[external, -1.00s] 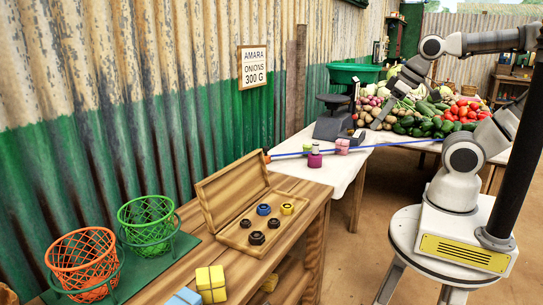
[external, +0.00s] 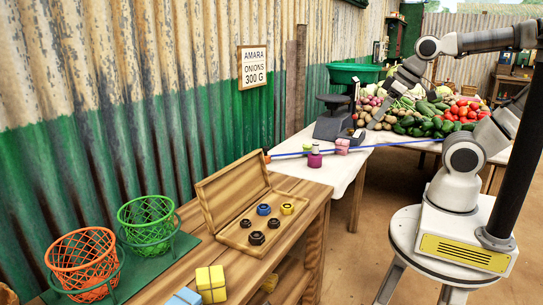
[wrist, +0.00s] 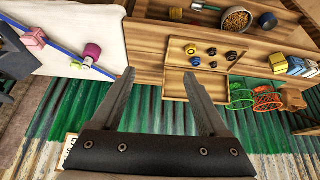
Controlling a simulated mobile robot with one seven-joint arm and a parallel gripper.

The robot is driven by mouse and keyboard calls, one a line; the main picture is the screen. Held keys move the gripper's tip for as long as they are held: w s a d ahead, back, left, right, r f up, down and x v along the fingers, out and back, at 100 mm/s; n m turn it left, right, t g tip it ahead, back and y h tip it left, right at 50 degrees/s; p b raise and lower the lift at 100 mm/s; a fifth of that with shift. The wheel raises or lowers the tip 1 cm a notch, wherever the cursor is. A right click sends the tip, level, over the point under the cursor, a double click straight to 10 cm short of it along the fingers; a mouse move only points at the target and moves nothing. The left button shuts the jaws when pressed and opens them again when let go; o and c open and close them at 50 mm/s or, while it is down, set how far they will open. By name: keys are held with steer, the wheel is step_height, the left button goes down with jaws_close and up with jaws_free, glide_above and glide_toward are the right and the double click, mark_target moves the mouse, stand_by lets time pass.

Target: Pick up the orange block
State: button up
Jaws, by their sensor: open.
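Yellow blocks (external: 211,282) and a light blue block (external: 185,297) stand at the front of the wooden bench. The yellow blocks (wrist: 278,62) and blue blocks (wrist: 296,66) also show at the right of the wrist view. My gripper (wrist: 157,74) is open and empty, its two fingers spread well above the benches. In the external view it is in front of the vegetables.

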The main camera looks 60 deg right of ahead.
steer(key=w+d+f+n+t+h+p, duration=0.1)
steer(key=w+d+f+n+h, duration=0.1)
steer(key=w+d+f+n, duration=0.65)
steer(key=w+d+f+n+t+h, duration=0.3)
steer(key=w+d+f, duration=0.55)
steer(key=w, duration=0.75)
steer(key=n+t+y, duration=0.3)
steer(key=n+t, duration=0.1)
steer(key=n, duration=1.9)
glide_toward(267, 156)
steer(key=b+x, duration=0.1)
steer(key=x, duration=0.4)
steer(key=shift+w, duration=0.3)
steer(key=shift+b+x, duration=0.65)
steer(key=shift+x, duration=1.95)
steer(key=shift+d+f, duration=0.1)
steer(key=shift+d, duration=0.05)
